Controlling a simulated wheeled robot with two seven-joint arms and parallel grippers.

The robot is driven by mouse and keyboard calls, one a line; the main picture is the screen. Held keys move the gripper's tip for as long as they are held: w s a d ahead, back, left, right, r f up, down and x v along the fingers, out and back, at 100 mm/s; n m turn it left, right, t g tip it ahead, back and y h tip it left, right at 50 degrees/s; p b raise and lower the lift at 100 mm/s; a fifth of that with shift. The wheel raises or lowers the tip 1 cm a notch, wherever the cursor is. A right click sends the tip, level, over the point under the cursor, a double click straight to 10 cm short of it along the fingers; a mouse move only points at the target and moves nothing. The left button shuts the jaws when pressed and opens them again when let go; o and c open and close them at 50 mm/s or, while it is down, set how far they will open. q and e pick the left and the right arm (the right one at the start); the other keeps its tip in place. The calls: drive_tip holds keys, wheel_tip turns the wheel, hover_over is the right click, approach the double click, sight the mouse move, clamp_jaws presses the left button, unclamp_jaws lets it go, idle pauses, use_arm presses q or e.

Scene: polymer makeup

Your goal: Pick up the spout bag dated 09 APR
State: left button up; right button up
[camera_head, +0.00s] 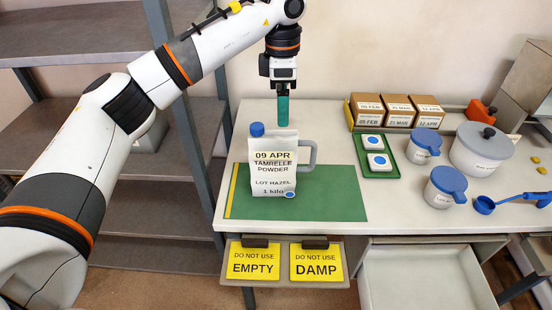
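The spout bag (272,170) is white, labelled "09 APR, Tamrelle Powder, Lot Hazel, 1 kilo". It stands upright on the green mat (338,200), with a blue cap at its top left and a grey handle on its right. My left gripper (283,122) points down at the bag's top edge, its teal fingers seen as one narrow block. I cannot tell whether the fingers touch the bag or stand behind it, or whether they are apart. My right gripper is not in view.
Boxes (398,118) dated 05 FEB, 21 MAR and 12 APR stand at the back. Right of the mat are a green tray (378,174) with two white items, blue-lidded jugs (445,187), a large pot (480,150) and a blue scoop (485,204). Yellow "EMPTY" (253,261) and "DAMP" (316,261) signs hang in front.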

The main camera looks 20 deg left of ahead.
sight(283, 134)
use_arm(q)
drive_tip(key=f+p, duration=0.1)
drive_tip(key=f, duration=0.4)
drive_tip(key=shift+a+f+p, duration=0.2)
drive_tip(key=shift+f+p, duration=0.15)
drive_tip(key=shift+f, duration=0.05)
drive_tip(key=f, duration=0.1)
drive_tip(key=f+p, duration=0.1)
drive_tip(key=f, duration=0.1)
drive_tip(key=f+p, duration=0.1)
drive_tip(key=shift+d+f, duration=0.25)
drive_tip(key=shift+f, duration=0.6)
drive_tip(key=shift+w, duration=0.1)
drive_tip(key=c, duration=1.5)
